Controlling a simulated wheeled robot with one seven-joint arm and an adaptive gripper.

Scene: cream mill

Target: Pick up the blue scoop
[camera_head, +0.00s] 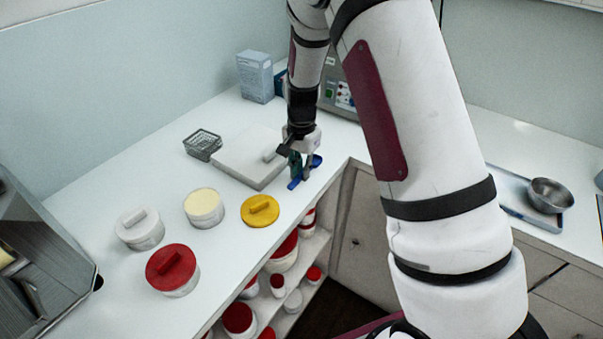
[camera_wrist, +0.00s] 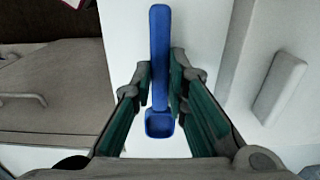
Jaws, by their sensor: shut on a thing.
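The blue scoop (camera_wrist: 160,60) shows in the wrist view, with its long handle pointing up the picture and its square bowl toward my palm. My gripper (camera_wrist: 161,88) is shut on it, with a finger against each side of the handle. In the head view the blue scoop (camera_head: 314,161) shows partly behind the fingers of my gripper (camera_head: 299,172), near the counter's inner corner. I cannot tell whether the scoop touches the counter.
A white slab with a handle (camera_head: 243,160) lies just left of my gripper. A yellow lid (camera_head: 260,211), an open cream tub (camera_head: 203,207), a white-lidded tub (camera_head: 140,229) and a red-lidded tub (camera_head: 172,270) stand nearer. A wire basket (camera_head: 203,145) and a carton (camera_head: 255,77) are behind.

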